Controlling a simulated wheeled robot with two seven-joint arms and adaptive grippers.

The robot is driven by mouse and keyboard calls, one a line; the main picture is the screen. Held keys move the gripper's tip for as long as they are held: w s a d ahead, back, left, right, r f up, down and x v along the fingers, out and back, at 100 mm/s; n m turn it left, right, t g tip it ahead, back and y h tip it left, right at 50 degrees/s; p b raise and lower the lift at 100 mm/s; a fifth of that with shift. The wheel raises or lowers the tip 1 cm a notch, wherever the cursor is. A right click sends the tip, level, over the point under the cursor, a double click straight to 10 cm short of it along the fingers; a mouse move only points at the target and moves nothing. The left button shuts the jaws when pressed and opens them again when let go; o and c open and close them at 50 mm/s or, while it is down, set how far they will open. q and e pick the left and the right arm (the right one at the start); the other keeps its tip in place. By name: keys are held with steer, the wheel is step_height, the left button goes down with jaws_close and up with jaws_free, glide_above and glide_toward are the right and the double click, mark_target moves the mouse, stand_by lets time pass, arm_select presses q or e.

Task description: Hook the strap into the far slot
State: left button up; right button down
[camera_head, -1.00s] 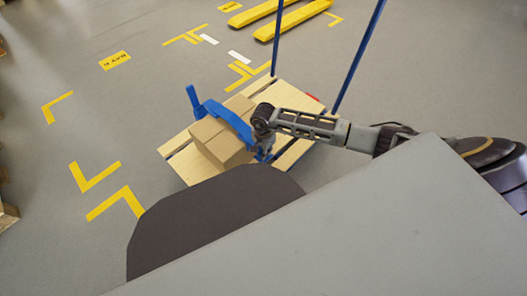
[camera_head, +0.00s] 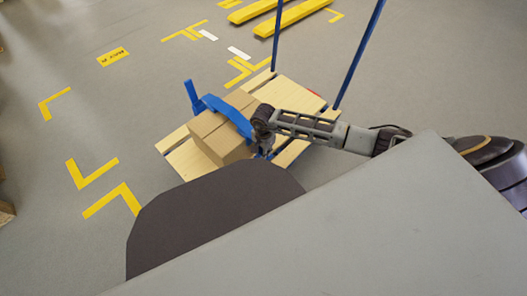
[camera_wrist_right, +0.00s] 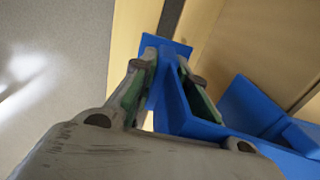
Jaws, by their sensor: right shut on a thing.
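The blue strap (camera_head: 228,109) arches over a cardboard box (camera_head: 226,141) on a slatted wooden platform (camera_head: 188,162). Its left end has a short piece standing up beside the box. My right gripper (camera_head: 264,151) is at the strap's right end, low beside the box and close to the boards. In the right wrist view my right gripper (camera_wrist_right: 166,82) is shut on the blue strap end (camera_wrist_right: 168,48). A dark slot (camera_wrist_right: 170,14) between pale boards shows just beyond that end. I cannot tell whether the end enters it. My left gripper is out of view.
Two blue posts (camera_head: 358,55) rise from the platform's far right side. Yellow forks (camera_head: 292,18) lie on the floor at the top. Yellow floor markings (camera_head: 92,172) are at the left, where the floor is clear. My own grey body fills the lower right.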

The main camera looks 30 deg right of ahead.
steer(key=shift+f+b, duration=0.95)
steer(key=shift+f, duration=0.4)
steer(key=shift+f+b, duration=0.85)
steer(key=shift+f, duration=1.15)
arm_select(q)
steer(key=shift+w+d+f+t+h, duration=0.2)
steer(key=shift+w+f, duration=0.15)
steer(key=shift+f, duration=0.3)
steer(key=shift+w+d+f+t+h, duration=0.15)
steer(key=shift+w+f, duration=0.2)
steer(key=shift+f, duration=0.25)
arm_select(e)
steer(key=c, duration=1.3)
jaws_free()
steer(key=shift+c, duration=0.2)
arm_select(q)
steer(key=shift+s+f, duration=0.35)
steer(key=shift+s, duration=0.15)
